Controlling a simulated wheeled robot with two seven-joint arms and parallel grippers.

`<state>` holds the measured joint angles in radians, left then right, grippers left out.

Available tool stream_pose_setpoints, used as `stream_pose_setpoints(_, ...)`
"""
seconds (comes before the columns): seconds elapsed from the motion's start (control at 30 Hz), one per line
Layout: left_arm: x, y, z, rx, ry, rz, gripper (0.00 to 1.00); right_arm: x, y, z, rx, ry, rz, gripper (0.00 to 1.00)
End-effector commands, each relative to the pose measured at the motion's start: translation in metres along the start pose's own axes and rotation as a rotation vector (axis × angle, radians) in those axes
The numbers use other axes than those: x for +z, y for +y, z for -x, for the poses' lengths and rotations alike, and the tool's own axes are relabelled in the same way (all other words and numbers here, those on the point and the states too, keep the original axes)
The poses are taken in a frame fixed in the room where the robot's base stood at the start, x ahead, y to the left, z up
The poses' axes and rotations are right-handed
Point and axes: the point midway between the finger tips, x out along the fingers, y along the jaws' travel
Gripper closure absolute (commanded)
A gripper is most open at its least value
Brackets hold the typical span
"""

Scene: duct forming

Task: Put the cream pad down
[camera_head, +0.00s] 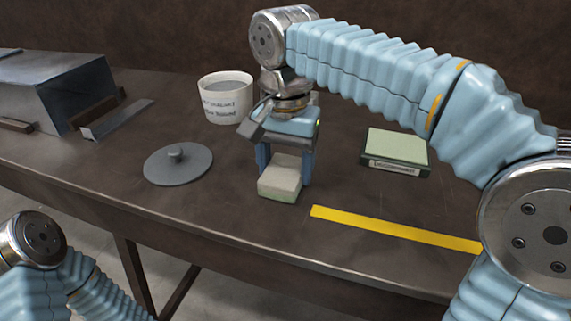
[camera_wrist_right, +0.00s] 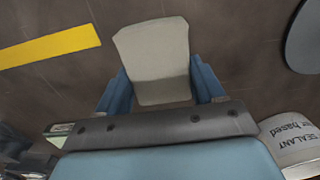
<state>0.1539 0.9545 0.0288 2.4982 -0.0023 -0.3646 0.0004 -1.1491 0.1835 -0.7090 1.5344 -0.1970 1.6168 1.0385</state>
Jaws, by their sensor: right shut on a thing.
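The cream pad (camera_head: 280,178) is a small block with a pale top and a greenish lower edge, in the middle of the head view. My right gripper (camera_head: 285,165) is shut on it, with one blue finger on each side. The pad also shows between the fingers in the right wrist view (camera_wrist_right: 155,55). It is low over the table, and I cannot tell whether its underside touches the tabletop. Only part of my left arm shows, at the lower left of the head view; its gripper is out of view.
A white sealant tub (camera_head: 226,97) and a grey round lid (camera_head: 178,165) are left of the pad. A green-topped box (camera_head: 396,150) stands to the right. A yellow strip (camera_head: 395,230) lies in front. A metal duct (camera_head: 60,88) is at far left on the brown table (camera_head: 130,205).

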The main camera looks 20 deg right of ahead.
Motion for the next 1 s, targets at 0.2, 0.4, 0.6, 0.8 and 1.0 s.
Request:
stream_pose_setpoints(0.2,0.0,-0.001,-0.001,0.0,0.0,0.0,0.02,0.0,0.0,-0.002,0.0,0.0,0.0,0.67)
stream_pose_setpoints(0.4,0.0,-0.001,-0.001,0.0,0.0,0.0,0.02,0.0,0.0,-0.002,0.0,0.0,0.0,0.1)
stream_pose_setpoints(0.6,0.0,-0.001,-0.001,0.0,0.0,0.0,0.02,0.0,0.0,-0.002,0.0,0.0,0.0,0.06)
stream_pose_setpoints(0.8,0.0,0.001,0.002,0.0,0.0,0.0,0.02,0.0,0.0,0.006,-0.001,0.001,0.0,0.06)
stream_pose_setpoints(1.0,0.0,0.005,0.013,0.001,-0.001,-0.001,0.02,-0.001,-0.001,0.047,-0.003,0.002,-0.001,0.06)
